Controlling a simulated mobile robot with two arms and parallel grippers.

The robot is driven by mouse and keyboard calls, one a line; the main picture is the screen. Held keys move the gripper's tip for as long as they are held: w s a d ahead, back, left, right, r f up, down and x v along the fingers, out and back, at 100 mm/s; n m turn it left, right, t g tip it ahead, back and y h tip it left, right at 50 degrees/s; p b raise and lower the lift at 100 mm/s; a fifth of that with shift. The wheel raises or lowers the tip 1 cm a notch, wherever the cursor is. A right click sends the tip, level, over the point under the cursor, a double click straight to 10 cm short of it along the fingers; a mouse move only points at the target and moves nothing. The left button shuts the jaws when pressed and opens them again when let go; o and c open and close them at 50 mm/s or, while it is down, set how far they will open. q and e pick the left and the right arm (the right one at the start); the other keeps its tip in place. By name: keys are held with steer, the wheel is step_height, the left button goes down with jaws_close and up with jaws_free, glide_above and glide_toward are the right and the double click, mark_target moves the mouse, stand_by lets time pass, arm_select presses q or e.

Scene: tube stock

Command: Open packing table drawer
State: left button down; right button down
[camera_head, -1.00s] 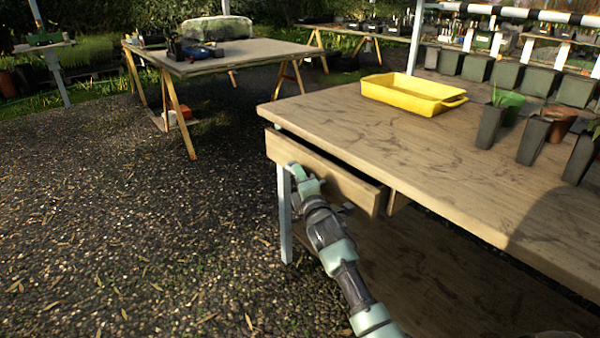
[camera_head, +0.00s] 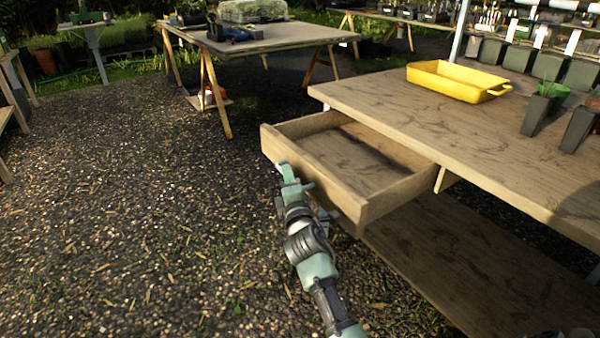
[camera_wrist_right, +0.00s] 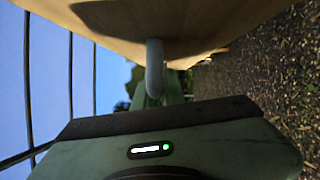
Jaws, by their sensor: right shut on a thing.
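The packing table (camera_head: 500,125) stands on the right in the head view. Its wooden drawer (camera_head: 385,200) is pulled well out, and its bare inside shows empty. My right gripper (camera_head: 293,178) is at the front panel of the drawer, shut on the drawer handle. In the right wrist view the grey handle (camera_wrist_right: 154,68) stands out from the wooden drawer front (camera_wrist_right: 215,22), with the gripper (camera_wrist_right: 155,98) at it; the fingertips are partly hidden. My left gripper is not in view.
A yellow tray (camera_head: 450,82) and dark pots (camera_head: 537,113) stand on the tabletop. A lower shelf (camera_head: 450,255) lies under the drawer. Another trestle table (camera_head: 270,40) stands at the back. The gravel floor (camera_head: 130,200) to the left is clear.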

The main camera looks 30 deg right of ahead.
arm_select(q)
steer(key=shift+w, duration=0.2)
arm_select(e)
steer(key=shift+a+f, duration=0.1)
steer(key=shift+a, duration=0.2)
steer(key=c, duration=1.5)
jaws_free()
